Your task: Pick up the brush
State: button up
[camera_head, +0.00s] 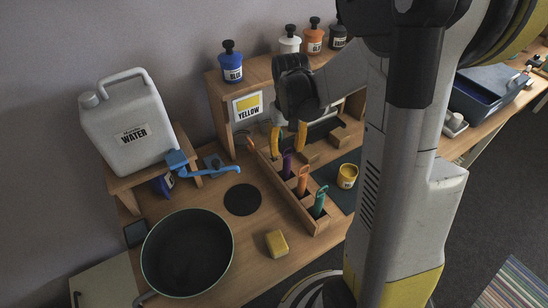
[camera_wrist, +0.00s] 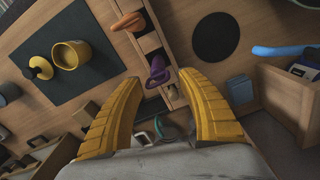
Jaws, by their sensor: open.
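A wooden rack (camera_head: 311,224) holds a row of upright tools with looped handles: a purple one (camera_head: 287,166), an orange one (camera_head: 303,180) and a teal one (camera_head: 320,203). I cannot tell for sure which of them is the brush. My gripper (camera_head: 288,140) is open and points down over the far part of the rack. In the wrist view, the purple handle (camera_wrist: 158,74) shows between and beyond the yellow fingertips, with no visible contact. The orange handle (camera_wrist: 130,22) lies farther along the rack. The tools' lower ends are hidden in the rack.
A yellow pot (camera_head: 347,177) stands on a dark mat right of the rack. A shelf (camera_head: 225,92) with paint bottles rises behind my gripper. A water jug (camera_head: 128,115) stands far left.

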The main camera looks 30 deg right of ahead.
aim_at(287, 168)
jog(key=f+b, duration=0.2)
jog(key=f, duration=0.2)
jog(key=f+b, duration=0.2)
jog(key=f, duration=0.3)
jog(key=shift+s+d+f, duration=0.1)
jog(key=shift+s+f, duration=0.1)
jog(key=shift+f, duration=0.05)
jog(key=shift+r, duration=0.1)
grip_shut()
